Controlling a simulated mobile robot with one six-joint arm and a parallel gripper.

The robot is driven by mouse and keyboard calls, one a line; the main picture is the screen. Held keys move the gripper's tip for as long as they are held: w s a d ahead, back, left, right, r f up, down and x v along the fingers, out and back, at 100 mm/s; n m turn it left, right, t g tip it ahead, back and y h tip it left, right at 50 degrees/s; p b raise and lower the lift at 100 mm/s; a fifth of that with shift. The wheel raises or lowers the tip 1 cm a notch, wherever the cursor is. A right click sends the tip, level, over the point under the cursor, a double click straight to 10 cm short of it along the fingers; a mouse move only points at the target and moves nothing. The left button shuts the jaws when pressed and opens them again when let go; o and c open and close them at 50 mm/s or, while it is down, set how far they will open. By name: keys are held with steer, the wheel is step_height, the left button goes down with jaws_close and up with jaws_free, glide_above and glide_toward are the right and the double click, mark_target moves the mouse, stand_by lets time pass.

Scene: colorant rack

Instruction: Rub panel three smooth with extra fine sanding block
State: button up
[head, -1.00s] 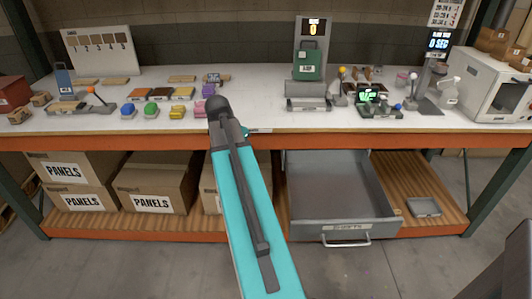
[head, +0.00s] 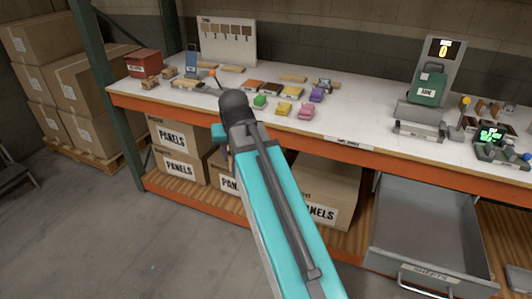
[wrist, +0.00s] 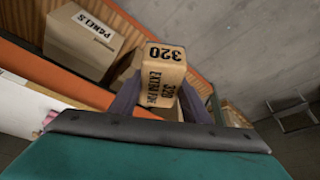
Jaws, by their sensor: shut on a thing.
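My gripper (wrist: 160,100) is shut on the extra fine sanding block (wrist: 162,66), a tan block printed "320" and "EXTRA FINE", in the wrist view. The block is held in the air near the bench's orange edge, touching no panel that I can see. A white board (head: 212,50) with numbered brown samples stands at the back left of the bench. Flat wooden pieces (head: 233,69) lie in front of it. I cannot tell which one is panel three.
Coloured blocks (head: 284,108) and dark-topped pieces sit mid-bench. A green container (head: 431,88) stands on a device at right. An open grey drawer (head: 430,235) juts out below. Boxes marked PANELS (head: 180,168) fill the shelf.

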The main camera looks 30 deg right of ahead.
steer(key=a+r+n+y, duration=0.1)
steer(key=a+r+n, duration=0.1)
steer(key=a, duration=0.7)
steer(key=shift+s+a+n, duration=0.2)
steer(key=shift+a+n, duration=0.1)
steer(key=shift+n, duration=0.4)
